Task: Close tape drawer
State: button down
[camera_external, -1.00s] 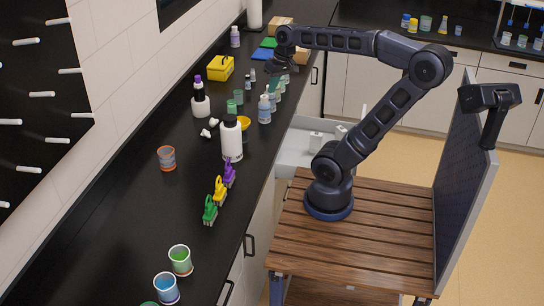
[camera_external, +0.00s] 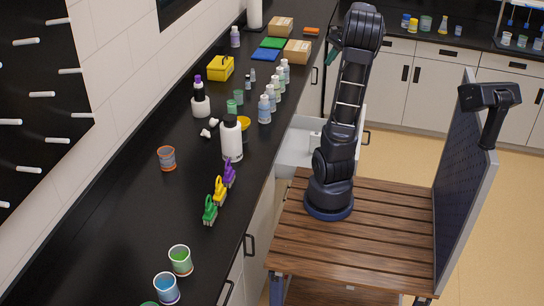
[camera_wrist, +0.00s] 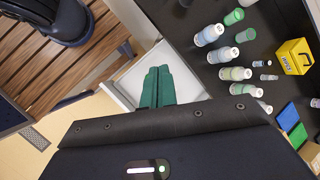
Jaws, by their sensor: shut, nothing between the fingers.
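The tape drawer (camera_external: 291,156) is a white drawer pulled out from under the black counter, beside my wooden base. A small white item (camera_external: 314,138) lies inside it. Its handle (camera_external: 366,138) shows to the right of my arm, which hides the drawer's middle. In the wrist view the drawer (camera_wrist: 186,79) lies below my gripper (camera_wrist: 157,72), and its green fingers are pressed together, empty, covering part of the interior. In the external view my gripper (camera_external: 331,55) is raised and mostly hidden behind my arm. I cannot tell its exact height above the drawer.
White-capped bottles (camera_external: 265,108) stand along the counter edge near the drawer. A yellow box (camera_external: 220,68), blue and green mats and cardboard boxes (camera_external: 297,52) sit farther back. Floor (camera_external: 385,150) is clear to the right of the drawer.

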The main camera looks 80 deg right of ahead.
jog(key=s+d+m+t+h, duration=0.25)
jog(key=s+m, duration=0.35)
jog(key=s, duration=1)
jog(key=s+d+m+t+h, duration=0.1)
jog(key=s+d+m, duration=0.2)
jog(key=s+m, duration=0.8)
jog(key=s+f+n, duration=0.2)
jog(key=f, duration=2.1)
jog(key=s+f+n, duration=0.2)
jog(key=f, duration=2.1)
jog(key=w+r+x, duration=0.2)
jog(key=x, duration=1)
jog(key=shift+a, duration=0.3)
jog(key=shift+w+f, duration=0.1)
jog(key=shift+w, duration=0.1)
jog(key=w, duration=3.7)
jog(key=shift+w, duration=0.75)
